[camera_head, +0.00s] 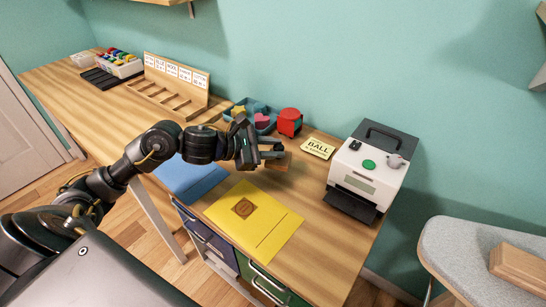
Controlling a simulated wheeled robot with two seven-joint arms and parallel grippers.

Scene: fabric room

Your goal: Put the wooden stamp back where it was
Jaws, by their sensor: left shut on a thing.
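My left gripper (272,153) reaches in from the left over the middle of the wooden table. It is shut on the wooden stamp (284,164), a small brown block that shows partly below and beside the fingers. The fingers and wrist hide part of the stamp. I cannot tell whether it touches the table or hangs just above it. A yellow sheet (272,232) in front bears a brown square mark (243,208). My right gripper is not in view.
Behind the gripper are a blue tray (268,128) of coloured shapes and a red object (289,122). A yellow card (318,148) and a white printer (366,172) stand right. A blue folded item (192,182) lies left. A wooden rack (175,75) stands further back.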

